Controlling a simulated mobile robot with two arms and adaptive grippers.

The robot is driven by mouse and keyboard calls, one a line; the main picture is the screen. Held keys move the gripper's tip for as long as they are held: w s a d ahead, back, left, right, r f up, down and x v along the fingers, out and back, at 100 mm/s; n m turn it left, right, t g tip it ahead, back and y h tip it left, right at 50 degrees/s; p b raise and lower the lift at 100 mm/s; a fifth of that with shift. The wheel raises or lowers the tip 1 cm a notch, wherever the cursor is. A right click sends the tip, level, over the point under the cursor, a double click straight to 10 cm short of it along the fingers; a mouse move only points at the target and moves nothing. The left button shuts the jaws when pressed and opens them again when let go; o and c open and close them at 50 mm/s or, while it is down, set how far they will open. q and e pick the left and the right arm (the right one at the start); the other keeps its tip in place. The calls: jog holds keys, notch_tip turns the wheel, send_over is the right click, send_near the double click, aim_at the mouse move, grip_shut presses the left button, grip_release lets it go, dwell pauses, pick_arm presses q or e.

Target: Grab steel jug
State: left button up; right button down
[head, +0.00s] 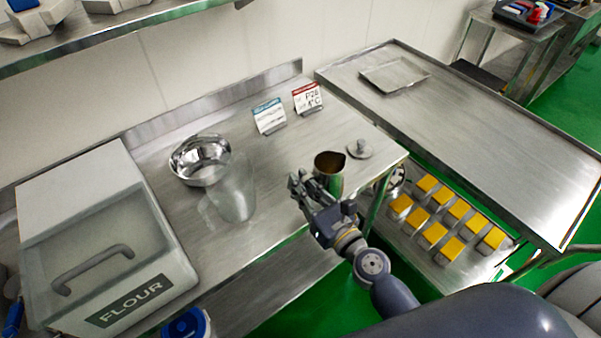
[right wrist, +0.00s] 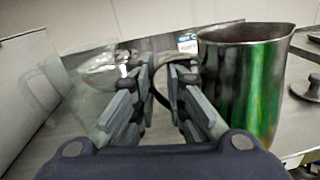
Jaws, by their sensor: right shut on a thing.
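The steel jug (head: 334,170) stands upright near the front right of the steel table, its shiny wall reflecting the green floor. It fills the right side of the right wrist view (right wrist: 245,85), with its curved handle facing my gripper. My right gripper (head: 307,188) is at the left side of the jug, and its fingers are shut on the handle (right wrist: 163,82). The fingers partly hide the handle. My left gripper is not in view.
A round steel lid (head: 360,149) lies just behind and right of the jug. A clear pitcher (head: 234,190) and a steel bowl (head: 201,160) stand to the left, by a flour bin (head: 105,240). Two sign cards (head: 269,116) stand behind. Yellow-topped blocks (head: 450,217) sit on the lower right shelf.

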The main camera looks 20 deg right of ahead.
jog(key=shift+s+a+r+b, duration=0.1)
jog(key=shift+s+a+b, duration=0.1)
jog(key=shift+s, duration=0.65)
jog(key=shift+s+a+r+b, duration=0.15)
jog(key=shift+s+a, duration=0.05)
jog(key=shift+s, duration=0.7)
jog(key=shift+s+a+r+b, duration=0.1)
jog(key=shift+s+a+b, duration=0.1)
jog(key=shift+s, duration=0.65)
